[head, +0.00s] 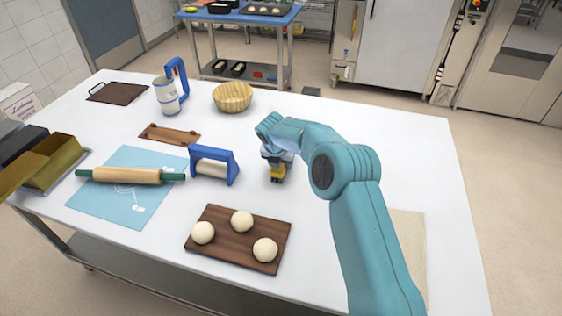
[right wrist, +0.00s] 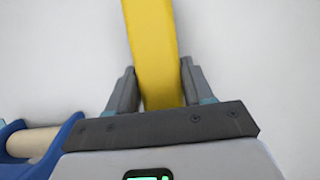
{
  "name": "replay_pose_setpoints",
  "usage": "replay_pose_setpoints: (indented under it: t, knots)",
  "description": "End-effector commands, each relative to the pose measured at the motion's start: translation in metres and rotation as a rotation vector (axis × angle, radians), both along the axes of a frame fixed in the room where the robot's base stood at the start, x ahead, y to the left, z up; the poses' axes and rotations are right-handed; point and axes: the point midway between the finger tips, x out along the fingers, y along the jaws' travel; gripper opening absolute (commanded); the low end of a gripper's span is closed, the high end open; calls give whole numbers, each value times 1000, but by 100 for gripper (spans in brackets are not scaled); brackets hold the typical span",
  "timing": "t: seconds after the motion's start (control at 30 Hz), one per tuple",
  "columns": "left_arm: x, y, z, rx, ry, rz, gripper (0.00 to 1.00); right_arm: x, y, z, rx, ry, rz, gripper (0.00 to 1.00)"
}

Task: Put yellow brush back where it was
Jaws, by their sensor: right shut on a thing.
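The yellow brush (head: 277,172) is in my right gripper (head: 276,158), over the white table near its middle. Its dark end points down; I cannot tell whether it touches the table. In the right wrist view the brush's yellow body (right wrist: 150,35) runs between the two grey fingers of the right gripper (right wrist: 157,85), which are shut on it. My arm and gripper hide part of the brush in the head view. My left gripper is in neither view.
A blue-handled roller (head: 212,167) stands just left of the brush. A board (head: 227,257) with three dough balls lies in front. A rolling pin (head: 130,175) lies on a blue mat (head: 118,208). A basket (head: 232,97) stands behind.

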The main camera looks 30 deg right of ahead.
Motion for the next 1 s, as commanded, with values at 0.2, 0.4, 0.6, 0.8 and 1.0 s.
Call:
replay_pose_setpoints:
  t: [0.2, 0.4, 0.6, 0.8, 1.0]
  knots:
    - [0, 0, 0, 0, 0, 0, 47, 0, 0, -1, 0, 0, 0, 77]
    - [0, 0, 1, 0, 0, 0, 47, 0, 0, 2, 0, 0, 0, 77]
    - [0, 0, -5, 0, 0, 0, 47, -7, 8, 29, -1, -3, 1, 77]
    - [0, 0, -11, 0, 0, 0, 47, -19, 23, 73, 0, -4, 0, 77]
    - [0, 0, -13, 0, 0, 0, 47, -27, 32, 103, -1, -2, 0, 77]
